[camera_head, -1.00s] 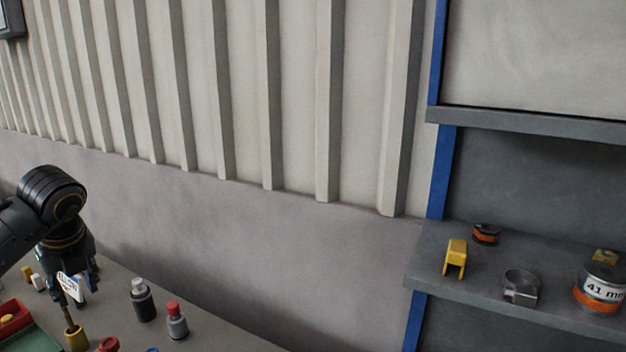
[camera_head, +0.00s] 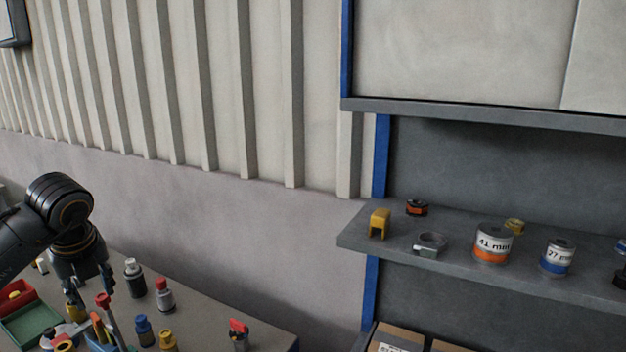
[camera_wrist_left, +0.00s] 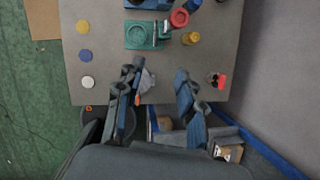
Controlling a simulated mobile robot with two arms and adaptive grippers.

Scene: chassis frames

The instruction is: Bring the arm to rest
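My left arm comes in from the left in the head view. Its gripper (camera_head: 90,287) points down over the cluttered left part of the workbench (camera_head: 205,305). In the left wrist view the two fingers of the left gripper (camera_wrist_left: 158,90) stand well apart, with a wide gap between them. A small grey piece with an orange tip (camera_wrist_left: 146,82) shows beside the left-hand finger; I see nothing clamped between the fingers. My right gripper is in neither view.
Bottles (camera_head: 134,278), a red-capped bottle (camera_head: 164,295) and a red bin (camera_head: 15,297) crowd the bench near the gripper. A red-and-black item (camera_head: 238,335) sits near the right edge. A grey shelf (camera_head: 330,243) at right holds labelled cans (camera_head: 492,243) and a yellow bracket (camera_head: 379,224).

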